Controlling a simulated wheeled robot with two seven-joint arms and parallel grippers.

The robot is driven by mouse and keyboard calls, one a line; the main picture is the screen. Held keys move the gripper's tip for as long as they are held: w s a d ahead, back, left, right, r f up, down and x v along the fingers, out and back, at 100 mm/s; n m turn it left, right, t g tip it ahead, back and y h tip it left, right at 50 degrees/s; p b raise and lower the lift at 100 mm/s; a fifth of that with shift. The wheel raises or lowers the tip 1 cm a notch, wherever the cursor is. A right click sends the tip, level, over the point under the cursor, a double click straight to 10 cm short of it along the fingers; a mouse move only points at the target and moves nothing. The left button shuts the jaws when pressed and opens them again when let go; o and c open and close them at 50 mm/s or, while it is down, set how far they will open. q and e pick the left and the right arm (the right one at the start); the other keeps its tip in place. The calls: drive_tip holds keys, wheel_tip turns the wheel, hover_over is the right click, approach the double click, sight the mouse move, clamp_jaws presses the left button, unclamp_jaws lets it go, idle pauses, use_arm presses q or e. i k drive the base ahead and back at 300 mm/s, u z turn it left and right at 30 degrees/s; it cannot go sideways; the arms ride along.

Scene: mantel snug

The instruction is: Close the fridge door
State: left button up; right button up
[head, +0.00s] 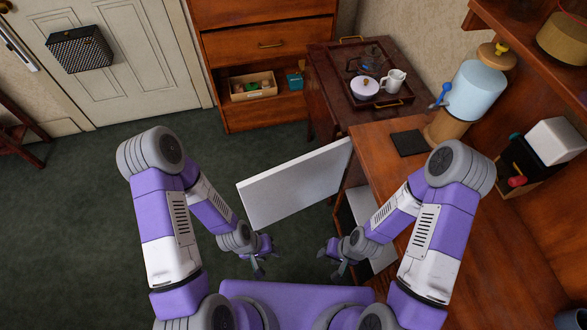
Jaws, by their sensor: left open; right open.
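The fridge door (295,184) is a white panel. It stands open, swung out over the floor from the wooden cabinet on the right. The fridge's opening (349,222) is under the counter, partly hidden by my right arm. My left gripper (259,270) is open and empty, in front of the door's near lower side. My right gripper (336,269) is open and empty, near the fridge opening and right of my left gripper. In this view neither gripper clearly touches the door.
The wooden counter (480,262) runs along the right, with a blue water dispenser (472,92) and a black mat (409,143) on it. A side table (345,112) with a tray and teapot stands behind the door. Green floor (70,220) at left is clear.

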sight(271, 196)
drive_tip(key=k, duration=0.45)
drive_tip(key=u, duration=1.75)
drive_tip(key=i, duration=2.65)
drive_tip(key=z, duration=4.2)
